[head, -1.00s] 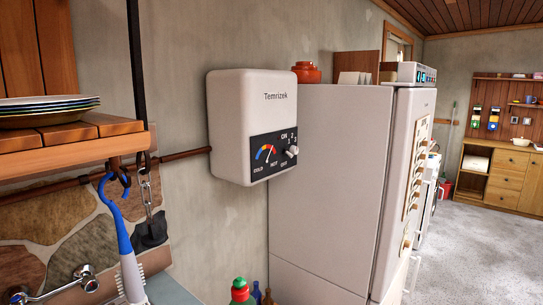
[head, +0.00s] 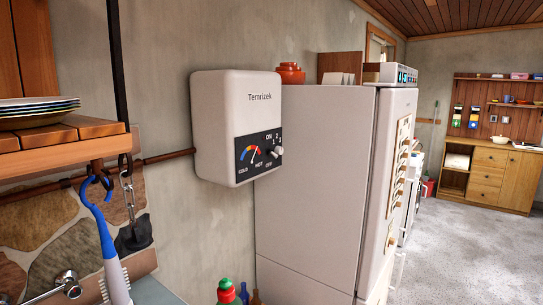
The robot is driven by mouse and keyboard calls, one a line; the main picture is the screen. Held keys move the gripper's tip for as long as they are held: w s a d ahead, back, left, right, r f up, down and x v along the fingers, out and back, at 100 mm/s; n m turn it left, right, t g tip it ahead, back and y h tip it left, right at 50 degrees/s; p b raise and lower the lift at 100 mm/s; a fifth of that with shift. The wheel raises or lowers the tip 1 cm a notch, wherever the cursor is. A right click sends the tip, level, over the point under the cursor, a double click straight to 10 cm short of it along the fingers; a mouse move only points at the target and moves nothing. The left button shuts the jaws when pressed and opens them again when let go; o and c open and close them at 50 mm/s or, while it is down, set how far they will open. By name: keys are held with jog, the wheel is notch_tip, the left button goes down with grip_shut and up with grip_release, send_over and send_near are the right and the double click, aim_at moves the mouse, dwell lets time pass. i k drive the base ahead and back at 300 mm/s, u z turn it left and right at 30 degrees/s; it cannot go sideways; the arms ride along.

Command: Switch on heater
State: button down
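The heater (head: 222,125) is a white box marked "Temrizek", fixed to the grey wall left of the fridge. Its dark front panel has a cold-to-hot gauge (head: 251,154) and, to the right of it, a light knob (head: 276,152) with "ON", "OFF" and numbers around it. The gauge needle and the knob's exact setting are too small to read surely. My gripper is not in view.
The large white fridge (head: 313,180) stands close right of the heater. A wooden shelf (head: 60,150) with stacked plates (head: 38,111) and a hanging blue brush (head: 103,235) is at left. Bottles (head: 228,292) stand below the heater. Open floor (head: 460,255) lies at right.

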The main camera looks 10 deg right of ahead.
aim_at(274, 154)
jog(key=u, duration=3.9)
jog(key=k, duration=1.15)
